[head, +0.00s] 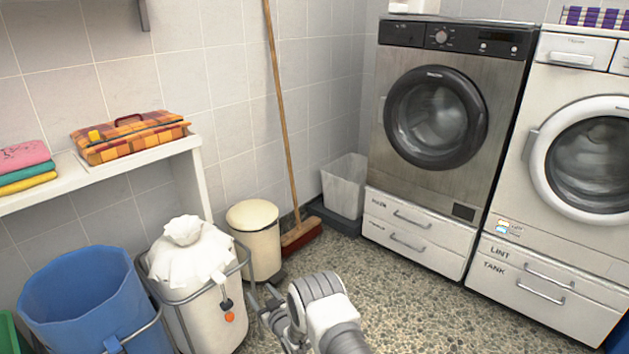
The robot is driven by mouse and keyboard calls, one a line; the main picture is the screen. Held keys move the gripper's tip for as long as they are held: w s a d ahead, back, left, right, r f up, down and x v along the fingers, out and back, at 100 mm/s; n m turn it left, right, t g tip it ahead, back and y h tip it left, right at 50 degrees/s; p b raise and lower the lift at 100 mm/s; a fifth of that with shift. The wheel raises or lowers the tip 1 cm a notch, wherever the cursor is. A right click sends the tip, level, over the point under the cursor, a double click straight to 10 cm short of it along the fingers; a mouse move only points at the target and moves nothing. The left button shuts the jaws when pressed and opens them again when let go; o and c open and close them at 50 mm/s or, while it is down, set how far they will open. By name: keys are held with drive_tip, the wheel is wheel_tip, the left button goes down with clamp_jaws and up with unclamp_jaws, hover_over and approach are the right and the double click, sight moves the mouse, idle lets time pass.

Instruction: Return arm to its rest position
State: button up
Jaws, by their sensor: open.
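My gripper (267,299) shows at the bottom middle, at the end of my folded white and grey arm. It is open and I see nothing between its fingers. It appears in front of the gap between the white laundry bag (200,290) and the open floor. The white bag sits in a metal frame to its left, with a dark cord stop and an orange ball hanging on its side. I cannot tell the exact distance between the fingers and the bag frame.
A blue bin (85,300) stands at left, a cream bin (257,240) behind. A broom (285,130) leans on the wall. A shelf (100,176) holds folded towels (25,167) and a plaid bundle (128,136). Two machines (440,120) stand right. Speckled floor (400,300) is clear.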

drive_tip(key=w+d+r+m+g+h, duration=0.15)
drive_tip(key=d+r, duration=0.25)
drive_tip(key=r, duration=0.6)
drive_tip(key=w+d+r+h, duration=0.15)
drive_tip(key=d+r, duration=0.25)
drive_tip(key=r, duration=0.5)
drive_tip(key=w+d+r+m+h, duration=0.15)
drive_tip(key=d+r, duration=0.35)
drive_tip(key=r, duration=0.5)
drive_tip(key=s+d+r+m+g+h, duration=0.1)
drive_tip(key=s+d+r, duration=0.35)
drive_tip(key=s, duration=0.25)
drive_tip(key=s+d+r+g+h, duration=0.1)
drive_tip(key=s+d+r, duration=0.3)
drive_tip(key=s+r, duration=0.3)
drive_tip(key=s+d+r+m+g+h, duration=0.1)
drive_tip(key=s+d+r+h, duration=0.1)
drive_tip(key=s+d+r, duration=0.45)
drive_tip(key=s+d+f+m+g, duration=0.1)
drive_tip(key=s+g, duration=0.1)
drive_tip(key=s, duration=1.1)
drive_tip(key=s+d+f+m+g, duration=0.1)
drive_tip(key=s+d, duration=0.1)
drive_tip(key=s, duration=1.1)
wheel_tip(320, 180, up, 28)
drive_tip(key=p, duration=2.8)
drive_tip(key=shift+p, duration=0.3)
drive_tip(key=shift+a, duration=0.2)
